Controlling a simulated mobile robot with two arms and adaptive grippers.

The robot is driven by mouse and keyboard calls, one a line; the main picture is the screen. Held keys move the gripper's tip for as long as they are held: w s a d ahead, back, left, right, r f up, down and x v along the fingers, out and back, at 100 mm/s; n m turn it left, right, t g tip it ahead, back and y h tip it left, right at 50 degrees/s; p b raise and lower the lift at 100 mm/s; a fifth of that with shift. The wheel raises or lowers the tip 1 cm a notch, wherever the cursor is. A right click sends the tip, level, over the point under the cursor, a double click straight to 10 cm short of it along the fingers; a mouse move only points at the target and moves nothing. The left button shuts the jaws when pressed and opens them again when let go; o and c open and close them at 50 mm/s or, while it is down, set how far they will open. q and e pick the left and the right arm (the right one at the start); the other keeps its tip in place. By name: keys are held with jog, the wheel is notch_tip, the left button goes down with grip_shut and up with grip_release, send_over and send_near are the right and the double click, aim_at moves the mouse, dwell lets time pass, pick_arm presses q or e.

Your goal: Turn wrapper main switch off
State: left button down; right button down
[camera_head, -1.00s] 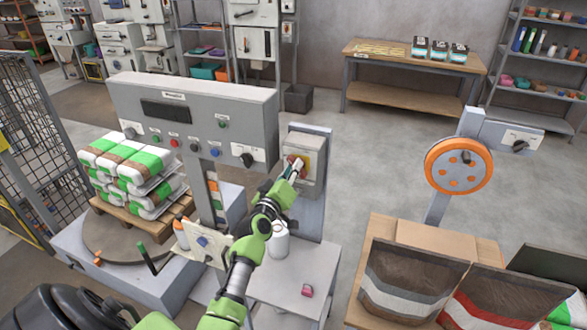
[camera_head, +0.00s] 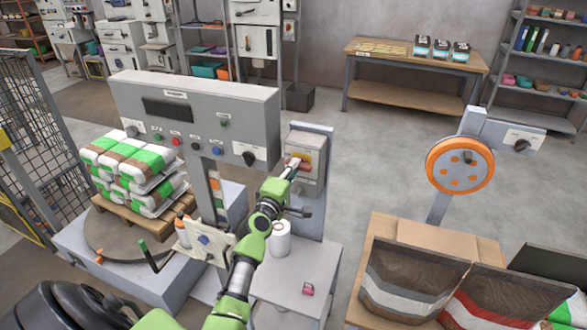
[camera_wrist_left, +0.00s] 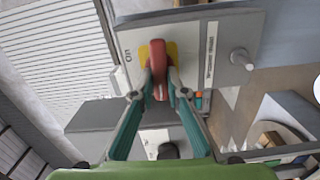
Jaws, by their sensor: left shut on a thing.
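The wrapper main switch is a red handle (camera_wrist_left: 158,70) on a yellow plate, on the front of a grey switch box (camera_head: 311,152). The box is fixed to a grey post right of the wrapper's control panel (camera_head: 196,118). My left gripper (camera_head: 290,168) reaches the box from the front. In the left wrist view its teal fingers (camera_wrist_left: 159,90) are closed on both sides of the red handle. The handle is partly hidden by the fingers in the head view. My right gripper is not in view.
A small table (camera_head: 297,272) below the box holds a white roll (camera_head: 281,240) and a pink item (camera_head: 308,289). Left stands a pallet of stacked bags (camera_head: 130,175) on the turntable. Right are an orange wheel (camera_head: 459,164) and open cartons. Floor between is clear.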

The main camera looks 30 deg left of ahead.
pick_arm(q)
jog(key=shift+a+r+n, duration=0.1)
jog(key=shift+r+n, duration=0.15)
jog(key=shift+n, duration=0.25)
jog(key=c, duration=2)
grip_release()
jog(key=shift+f, duration=0.15)
jog(key=shift+w+f, duration=0.1)
jog(key=v, duration=1.2)
